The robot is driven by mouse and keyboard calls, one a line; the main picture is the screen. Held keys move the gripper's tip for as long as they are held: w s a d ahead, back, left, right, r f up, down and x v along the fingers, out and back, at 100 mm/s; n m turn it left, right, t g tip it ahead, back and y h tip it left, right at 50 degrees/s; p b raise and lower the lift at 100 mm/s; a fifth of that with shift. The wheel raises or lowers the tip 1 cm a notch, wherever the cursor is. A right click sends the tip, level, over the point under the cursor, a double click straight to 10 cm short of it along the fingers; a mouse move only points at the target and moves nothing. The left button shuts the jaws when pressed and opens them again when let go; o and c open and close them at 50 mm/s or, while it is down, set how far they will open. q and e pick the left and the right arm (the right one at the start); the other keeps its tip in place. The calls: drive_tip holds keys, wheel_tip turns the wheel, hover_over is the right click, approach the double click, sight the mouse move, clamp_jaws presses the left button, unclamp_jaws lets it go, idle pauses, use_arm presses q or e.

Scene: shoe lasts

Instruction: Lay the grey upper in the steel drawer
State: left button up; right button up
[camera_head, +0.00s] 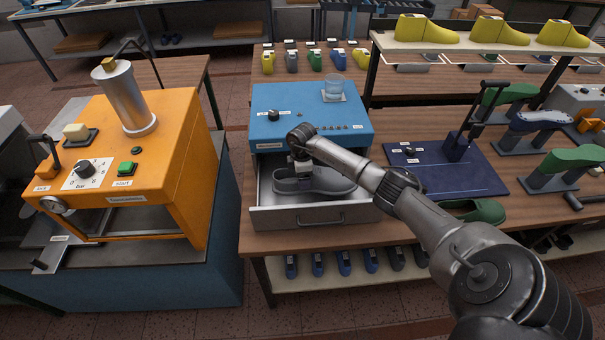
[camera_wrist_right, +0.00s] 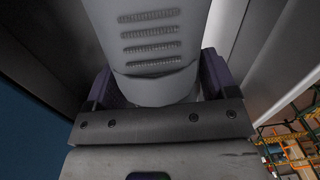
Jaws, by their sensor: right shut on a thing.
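The grey upper (camera_head: 325,181) is in the open steel drawer (camera_head: 275,220) below the blue cabinet, in the head view. It lies lengthwise across the drawer, its toe toward the right. My right gripper (camera_head: 301,178) reaches down into the drawer and is shut on the upper near its left end. In the right wrist view the grey upper (camera_wrist_right: 152,55) fills the space between the dark jaws, with the drawer walls on both sides. Whether the upper rests on the drawer floor is hard to tell. My left gripper is not in view.
The blue cabinet (camera_head: 295,105) carries a glass (camera_head: 335,87) on top. An orange machine (camera_head: 150,150) stands to the left. A dark blue mat (camera_head: 440,170) with a lever press and a green upper (camera_head: 476,211) lie to the right. Uppers stand on the shelf below.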

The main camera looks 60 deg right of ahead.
drive_tip(key=shift+f+b, duration=0.75)
drive_tip(key=shift+f, duration=0.8)
drive_tip(key=shift+f+b, duration=0.3)
drive_tip(key=shift+f, duration=0.3)
drive_tip(key=shift+f, duration=0.2)
drive_tip(key=o, duration=0.9)
